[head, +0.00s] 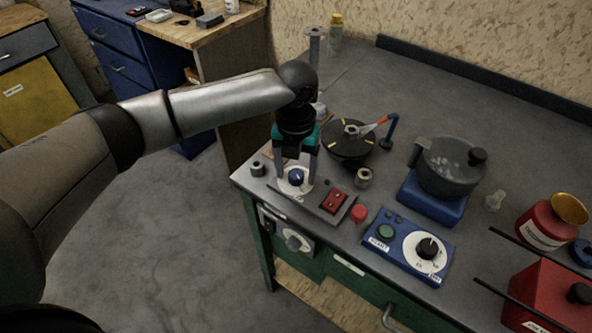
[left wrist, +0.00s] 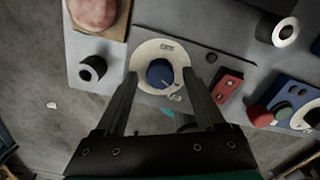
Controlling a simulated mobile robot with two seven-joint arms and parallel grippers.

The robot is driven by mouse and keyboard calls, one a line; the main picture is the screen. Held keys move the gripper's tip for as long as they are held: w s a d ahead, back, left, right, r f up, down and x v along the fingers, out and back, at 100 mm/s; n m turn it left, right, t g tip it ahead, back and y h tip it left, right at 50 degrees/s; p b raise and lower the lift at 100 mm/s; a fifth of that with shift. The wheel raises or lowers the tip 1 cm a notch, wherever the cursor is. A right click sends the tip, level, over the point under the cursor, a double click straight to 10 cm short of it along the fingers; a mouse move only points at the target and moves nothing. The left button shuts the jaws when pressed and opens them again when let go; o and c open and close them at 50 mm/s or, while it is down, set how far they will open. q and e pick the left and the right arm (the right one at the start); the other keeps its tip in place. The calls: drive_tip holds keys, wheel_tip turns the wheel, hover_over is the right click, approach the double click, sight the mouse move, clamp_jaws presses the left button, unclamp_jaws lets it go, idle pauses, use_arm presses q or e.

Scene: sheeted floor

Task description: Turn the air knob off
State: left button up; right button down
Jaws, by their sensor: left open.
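The air knob is a blue knob (head: 296,177) on a pale round dial plate at the front left corner of the workbench. In the left wrist view the blue knob (left wrist: 160,73) sits on its cream dial plate (left wrist: 143,52), with small print above it. My left gripper (head: 297,168) points down over the knob, its fingers apart. In the left wrist view the left gripper's fingers (left wrist: 162,88) stand on either side of the knob with a gap to each side, and nothing is held. I cannot tell whether the fingertips are level with the knob. My right gripper is not in view.
A red switch block (head: 333,201) and a red button (head: 358,214) are close right of the knob.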

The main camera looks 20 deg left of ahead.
use_arm(q)
drive_tip(key=shift+c, duration=0.4)
clamp_jaws()
